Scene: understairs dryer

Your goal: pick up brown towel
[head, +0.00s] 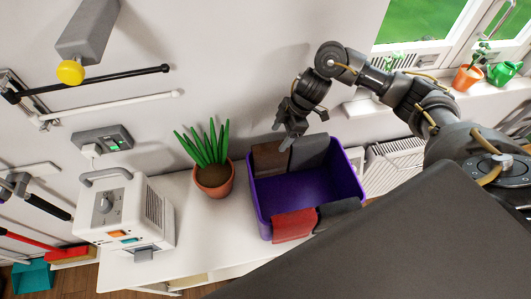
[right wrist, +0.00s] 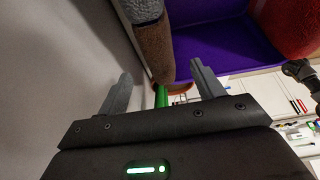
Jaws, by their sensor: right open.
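The brown towel (head: 270,158) hangs over the back left rim of the purple bin (head: 350,179). In the right wrist view the brown towel (right wrist: 181,45) hangs beyond the fingers, its lower end near the gap between them. My right gripper (head: 285,135) is open and empty, just above the back rim near the brown towel. Its two fingers (right wrist: 163,85) show spread apart in the right wrist view. My left gripper is not in the head view; a dark jointed shape at the right edge of the right wrist view may be part of it.
A grey towel (head: 311,152) hangs right of the brown one. A red towel (head: 294,225) and a dark grey towel (head: 338,209) hang on the front rim. A potted plant (head: 213,178) stands close left of the bin, with a white appliance (head: 122,215) further left.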

